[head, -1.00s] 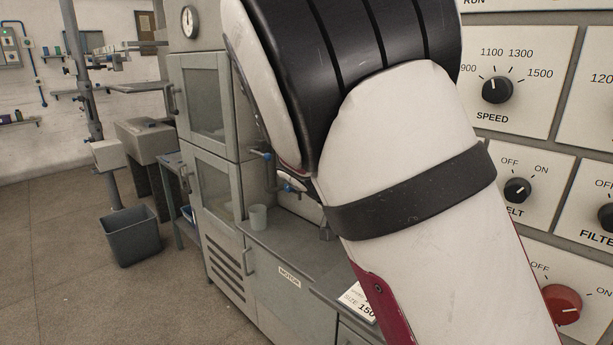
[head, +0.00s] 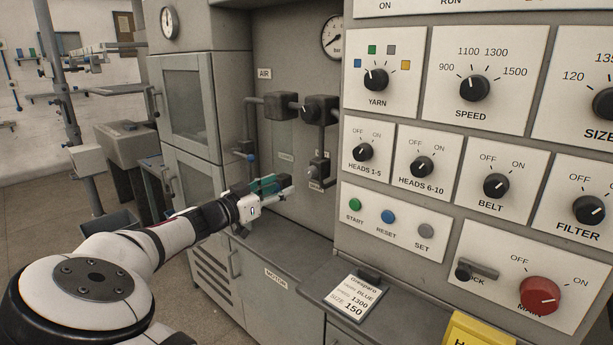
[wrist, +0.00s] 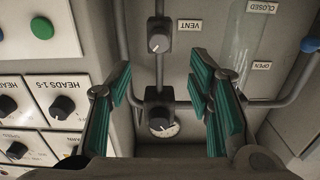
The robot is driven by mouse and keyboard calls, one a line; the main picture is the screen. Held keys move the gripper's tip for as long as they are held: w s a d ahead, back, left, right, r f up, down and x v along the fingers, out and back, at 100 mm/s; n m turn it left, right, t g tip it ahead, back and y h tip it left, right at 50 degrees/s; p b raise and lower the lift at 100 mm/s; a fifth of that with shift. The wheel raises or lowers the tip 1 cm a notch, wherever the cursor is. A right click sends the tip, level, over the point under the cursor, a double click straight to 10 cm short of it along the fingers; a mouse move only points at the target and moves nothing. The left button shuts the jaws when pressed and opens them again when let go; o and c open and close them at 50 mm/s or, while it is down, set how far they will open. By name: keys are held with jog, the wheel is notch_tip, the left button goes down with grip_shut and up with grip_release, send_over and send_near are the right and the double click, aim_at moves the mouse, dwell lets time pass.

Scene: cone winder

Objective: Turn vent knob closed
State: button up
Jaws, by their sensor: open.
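The vent knob (wrist: 158,42) is a small round grey knob on a dark block, beside a VENT label (wrist: 190,26) that appears upside down in the wrist view. A pale mark shows on its face. In the head view the vent knob (head: 317,171) sits low on the pipework in the recess. My gripper (wrist: 162,82) is open and empty, its teal-padded fingers spread to either side of the knob's line. In the head view my gripper (head: 280,188) is just left of the knob, apparently apart from it; the exact gap cannot be told.
A larger dark valve (wrist: 160,118) sits on the same pipe. A blue-tipped handle (wrist: 309,45) is near the CLOSED and OPEN labels. The control panel with knobs (head: 473,88) borders the recess on the right. The grey counter (head: 290,240) lies below my gripper.

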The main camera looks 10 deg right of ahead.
aim_at(308, 175)
jog(key=x, duration=1.1)
jog(key=shift+w+d, duration=0.1)
jog(key=shift+d, duration=0.1)
grip_shut()
